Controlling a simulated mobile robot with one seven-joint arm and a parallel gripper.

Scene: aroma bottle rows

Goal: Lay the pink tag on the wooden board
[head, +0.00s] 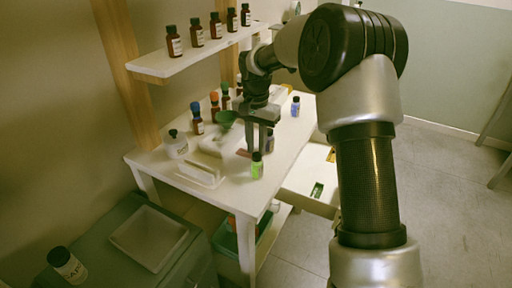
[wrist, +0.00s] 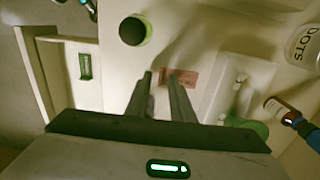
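The pink tag (wrist: 184,78) lies flat on the white table, with dark print on it. In the head view it is a small reddish patch (head: 243,153) left of the green-capped bottle. My gripper (wrist: 160,74) points down above the table, its two fingers apart with nothing visibly held between them. The right fingertip overlaps the tag's left part in the wrist view; the height gap is hard to judge. My gripper also shows in the head view (head: 258,138). I cannot clearly make out the wooden board; a tan piece (head: 286,91) at the table's back may be it.
A white holder (head: 203,173), a white jar (head: 176,145), a green funnel (head: 226,118) and several brown bottles stand left and behind. An open drawer (head: 305,190) juts out right. A shelf (head: 200,54) hangs above.

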